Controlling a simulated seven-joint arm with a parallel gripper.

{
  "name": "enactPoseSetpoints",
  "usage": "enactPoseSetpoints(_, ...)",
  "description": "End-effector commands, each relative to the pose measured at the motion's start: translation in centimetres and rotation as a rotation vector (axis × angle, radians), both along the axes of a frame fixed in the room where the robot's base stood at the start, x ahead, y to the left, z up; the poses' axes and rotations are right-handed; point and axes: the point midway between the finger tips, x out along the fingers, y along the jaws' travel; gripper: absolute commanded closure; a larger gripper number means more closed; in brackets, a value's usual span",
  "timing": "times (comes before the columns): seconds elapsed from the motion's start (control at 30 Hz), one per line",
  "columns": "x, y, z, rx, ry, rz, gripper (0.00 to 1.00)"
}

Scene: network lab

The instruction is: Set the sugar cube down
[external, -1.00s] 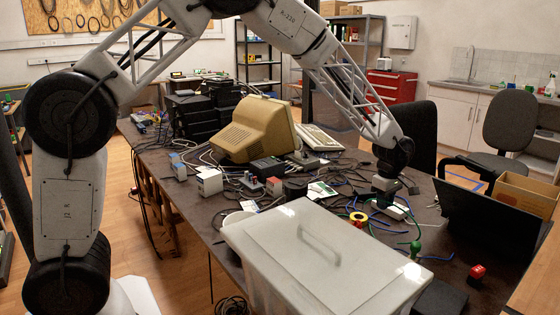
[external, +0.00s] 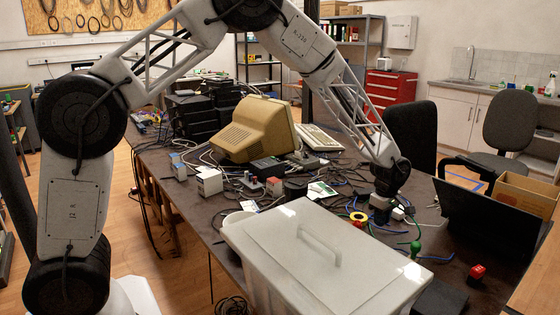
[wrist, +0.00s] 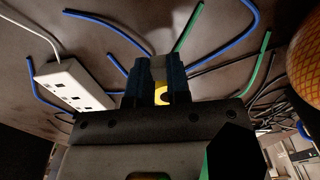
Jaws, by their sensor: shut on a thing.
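In the wrist view, my gripper's two dark blue fingers (wrist: 158,72) are shut on a small pale grey block, which I take to be the sugar cube (wrist: 158,67). Only a small face of the cube shows between the fingers. I cannot tell whether it touches the table. In the external view the cube is hidden or too small to make out.
A white power strip (wrist: 73,86) lies left of the fingers in the wrist view. Blue and green cable pieces lie around.

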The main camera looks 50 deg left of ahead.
Motion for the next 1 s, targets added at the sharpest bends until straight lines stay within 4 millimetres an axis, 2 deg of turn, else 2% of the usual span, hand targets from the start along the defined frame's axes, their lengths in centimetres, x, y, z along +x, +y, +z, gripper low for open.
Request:
enactPoseSetpoints(0.27,0.0,0.0,-0.5,0.000,0.001,0.000,1.00)
enactPoseSetpoints(0.6,0.0,0.0,-3.6,0.000,0.001,0.000,1.00)
enactPoseSetpoints(1.0,0.0,0.0,-3.9,0.000,0.001,0.000,1.00)
